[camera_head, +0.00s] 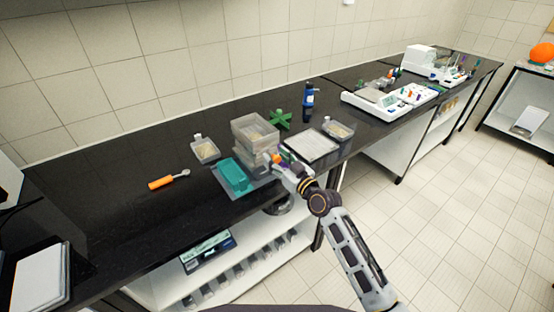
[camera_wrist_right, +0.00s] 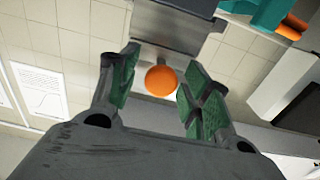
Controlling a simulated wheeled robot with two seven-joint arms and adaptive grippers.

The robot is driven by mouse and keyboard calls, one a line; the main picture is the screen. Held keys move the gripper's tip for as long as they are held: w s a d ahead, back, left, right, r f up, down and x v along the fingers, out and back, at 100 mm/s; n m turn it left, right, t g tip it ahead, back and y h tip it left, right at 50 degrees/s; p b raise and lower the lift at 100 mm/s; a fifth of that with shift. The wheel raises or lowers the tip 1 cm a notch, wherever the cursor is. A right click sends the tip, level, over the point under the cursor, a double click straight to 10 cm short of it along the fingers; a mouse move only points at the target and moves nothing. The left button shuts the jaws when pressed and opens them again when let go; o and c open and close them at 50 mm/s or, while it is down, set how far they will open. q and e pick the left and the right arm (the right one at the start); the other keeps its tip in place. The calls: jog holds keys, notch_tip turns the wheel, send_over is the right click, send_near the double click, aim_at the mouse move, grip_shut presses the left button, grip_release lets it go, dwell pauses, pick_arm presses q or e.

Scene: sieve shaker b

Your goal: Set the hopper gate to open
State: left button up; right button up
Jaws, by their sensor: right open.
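The shaker's translucent hopper (camera_head: 255,131) stands near the front edge of the black bench. An orange ball knob (camera_head: 277,158) is low at its right side, beside my right gripper (camera_head: 274,165), which is small and partly hidden by its own wrist here. In the right wrist view the knob (camera_wrist_right: 161,80) sits between the two green-padded fingers of my right gripper (camera_wrist_right: 160,90). The fingers are open, with visible gaps on both sides of the knob. A grey block (camera_wrist_right: 172,28) shows just beyond the knob. The gate itself cannot be made out. My left gripper is out of view.
A teal bin (camera_head: 233,175) stands left of my gripper. Near the hopper are a small tub (camera_head: 205,150), an orange-handled scoop (camera_head: 168,181), a green cross-shaped part (camera_head: 281,119), a blue bottle (camera_head: 309,96) and a white sheet (camera_head: 312,145). The bench's left part is mostly clear.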

grip_shut()
jog(key=shift+p+v, duration=0.45)
jog(key=shift+v, duration=2.1)
jog(key=shift+f, duration=0.1)
jog(key=shift+c, duration=1.4)
grip_release()
jog(key=shift+o, duration=1.4)
jog(key=shift+s+d, duration=0.2)
